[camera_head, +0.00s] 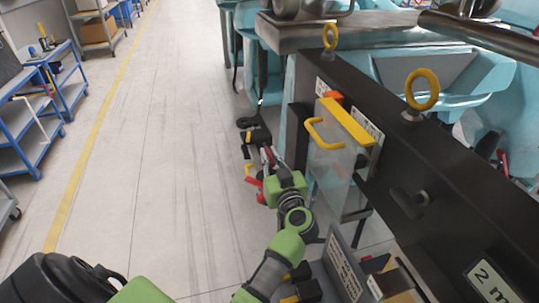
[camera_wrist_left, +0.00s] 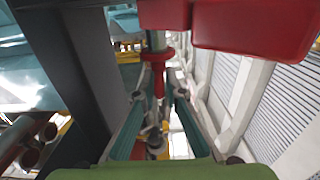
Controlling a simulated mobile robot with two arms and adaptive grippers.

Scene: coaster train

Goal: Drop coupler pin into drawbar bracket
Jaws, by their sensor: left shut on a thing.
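My left gripper (camera_head: 267,160) reaches forward beside the teal car's end, with its green wrist just behind it. In the left wrist view its two fingers are closed around a red collared pin (camera_wrist_left: 158,60), which looks like the coupler pin. The pin looks roughly upright in that view, its lower part between the fingers. In the head view, small red and dark parts crowd the fingertips, so the pin is hard to separate there. Dark coupling parts (camera_head: 254,128) lie just beyond the gripper; I cannot tell which is the drawbar bracket. My right gripper is not in view.
A black beam (camera_head: 430,165) with yellow eye rings (camera_head: 422,90) runs close along the right. A clear guard with a yellow handle (camera_head: 326,134) stands right of my wrist. Large red blocks (camera_wrist_left: 255,25) crowd the wrist view's top. The floor left is open.

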